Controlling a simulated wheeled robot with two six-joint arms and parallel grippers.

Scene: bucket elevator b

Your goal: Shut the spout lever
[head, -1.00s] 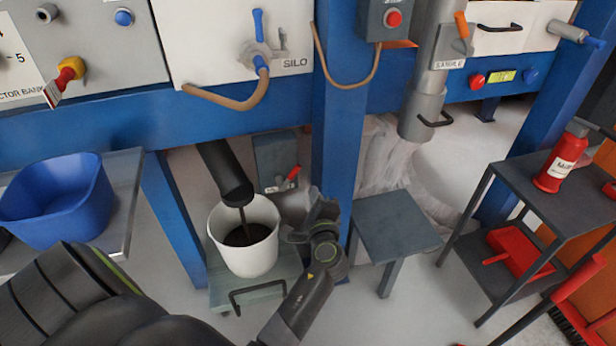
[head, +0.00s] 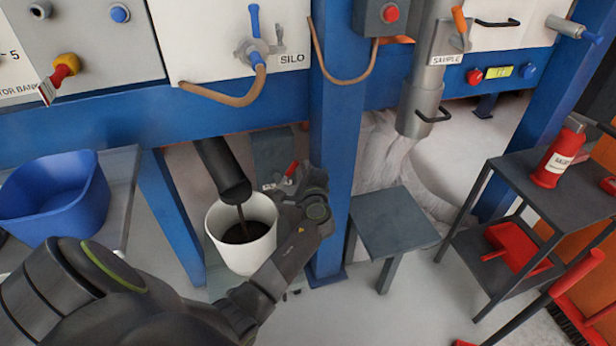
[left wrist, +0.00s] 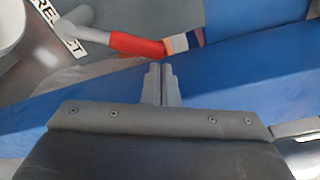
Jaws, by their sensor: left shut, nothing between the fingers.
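The spout lever, with a red grip (head: 291,169), is on the grey box (head: 270,152) behind the white bucket (head: 243,255). In the left wrist view its red grip (left wrist: 137,45) lies nearly level, with a grey arm to the left and a striped end. My left gripper (head: 276,188) is shut and empty, just below the lever. In the left wrist view the closed fingertips (left wrist: 162,68) are just below the red grip; I cannot tell if they touch it. Dark material runs from the black spout (head: 224,170) into the bucket. My right gripper is not in view.
A blue post (head: 334,130) stands close to the right of my left gripper. A small grey table (head: 393,220) is to its right. A blue tub (head: 55,205) sits on a bench at left. A dark shelf stand (head: 540,200) is at right.

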